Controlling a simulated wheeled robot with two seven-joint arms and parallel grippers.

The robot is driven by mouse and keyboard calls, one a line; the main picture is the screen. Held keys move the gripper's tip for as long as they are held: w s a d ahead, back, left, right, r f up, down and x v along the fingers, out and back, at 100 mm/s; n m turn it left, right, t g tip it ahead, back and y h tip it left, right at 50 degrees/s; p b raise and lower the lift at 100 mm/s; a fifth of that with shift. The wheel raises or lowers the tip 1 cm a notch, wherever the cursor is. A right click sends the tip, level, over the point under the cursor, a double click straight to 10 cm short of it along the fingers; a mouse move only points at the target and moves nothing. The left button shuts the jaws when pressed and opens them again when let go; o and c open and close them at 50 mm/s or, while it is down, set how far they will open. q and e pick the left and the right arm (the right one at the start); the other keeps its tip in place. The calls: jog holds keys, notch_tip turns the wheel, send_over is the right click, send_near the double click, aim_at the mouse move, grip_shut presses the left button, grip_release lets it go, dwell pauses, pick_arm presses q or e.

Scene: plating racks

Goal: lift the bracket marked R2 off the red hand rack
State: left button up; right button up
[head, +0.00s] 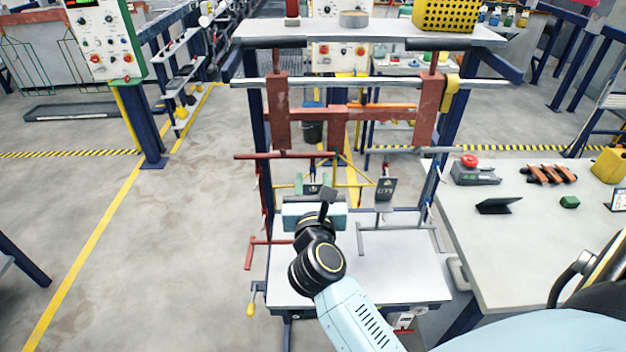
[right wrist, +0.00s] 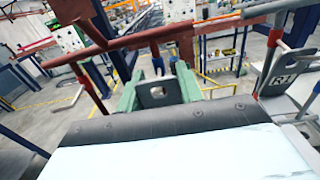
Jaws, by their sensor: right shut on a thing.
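The red hand rack (head: 262,156) hangs in the frame ahead; its red bar also crosses the right wrist view (right wrist: 142,38). My right gripper (head: 316,184) is at the rack's lower middle. Its green fingers (right wrist: 157,90) are shut on a grey bracket with a slot (right wrist: 157,101); its marking is not readable. I cannot tell whether this bracket still touches the rack. Another grey bracket (head: 385,190), marked R1 in the right wrist view (right wrist: 286,81), hangs to the right of the gripper. My left gripper is not in view.
A pale bench (head: 350,285) stands below the rack. A table at right holds a red-button box (head: 475,171), a dark stand (head: 498,206) and a green block (head: 569,202). Blue posts flank the rack. The floor at left is open.

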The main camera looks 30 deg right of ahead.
jog(key=v, duration=0.7)
jog(key=shift+r, duration=0.4)
dwell(0.3)
